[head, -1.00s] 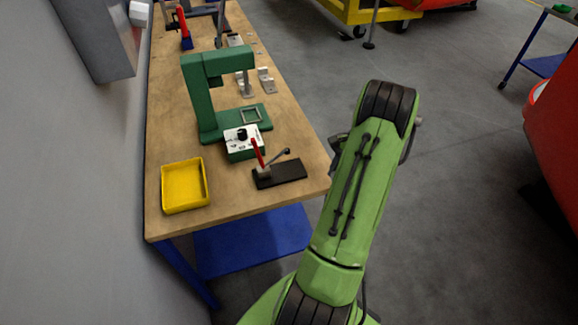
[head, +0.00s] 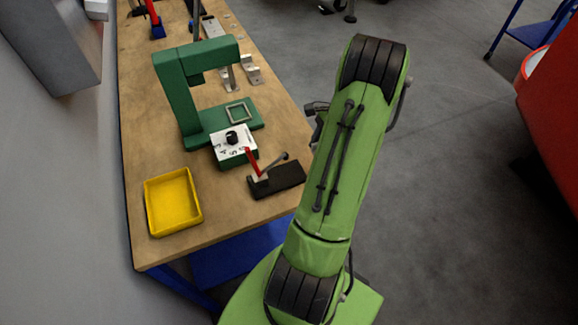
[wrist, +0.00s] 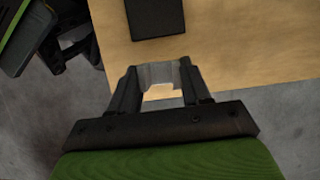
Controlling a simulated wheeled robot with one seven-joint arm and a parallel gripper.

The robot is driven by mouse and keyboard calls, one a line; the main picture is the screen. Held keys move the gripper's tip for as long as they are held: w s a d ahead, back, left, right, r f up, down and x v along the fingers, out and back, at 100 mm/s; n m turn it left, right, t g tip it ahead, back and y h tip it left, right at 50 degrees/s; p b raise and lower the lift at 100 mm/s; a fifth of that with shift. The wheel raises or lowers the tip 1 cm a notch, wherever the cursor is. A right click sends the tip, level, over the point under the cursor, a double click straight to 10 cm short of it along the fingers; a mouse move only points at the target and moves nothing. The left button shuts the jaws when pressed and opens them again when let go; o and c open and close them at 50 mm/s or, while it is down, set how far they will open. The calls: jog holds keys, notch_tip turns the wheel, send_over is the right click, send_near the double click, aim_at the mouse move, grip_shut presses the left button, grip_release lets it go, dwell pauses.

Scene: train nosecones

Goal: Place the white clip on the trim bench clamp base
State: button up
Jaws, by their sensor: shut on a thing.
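My gripper (wrist: 160,88) is shut on the white clip (wrist: 160,73), a pale, greyish piece between the fingertips in the wrist view. The clip hangs over the bench's edge strip, apart from the black clamp base (wrist: 155,18), which is cut off by the top of that view. In the head view the clamp base (head: 290,180) is a flat black plate with a red lever and a grey rod, near the bench's front right corner. My green arm hides the clip and most of the gripper in the head view.
The wooden bench (head: 225,200) carries a yellow tray (head: 172,200), a green press (head: 180,95) and a white-topped control box (head: 234,147) just behind the clamp base. Metal brackets (head: 250,72) stand farther back.

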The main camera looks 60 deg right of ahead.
send_near(285, 175)
jog(key=shift+x, duration=1)
jog(key=b+x, duration=0.1)
jog(key=x, duration=0.2)
jog(key=shift+a+f, duration=0.2)
jog(key=shift+d+f, duration=0.1)
jog(key=shift+f, duration=0.2)
jog(key=o, duration=1.1)
jog(key=shift+f, duration=0.1)
jog(key=shift+c, duration=0.2)
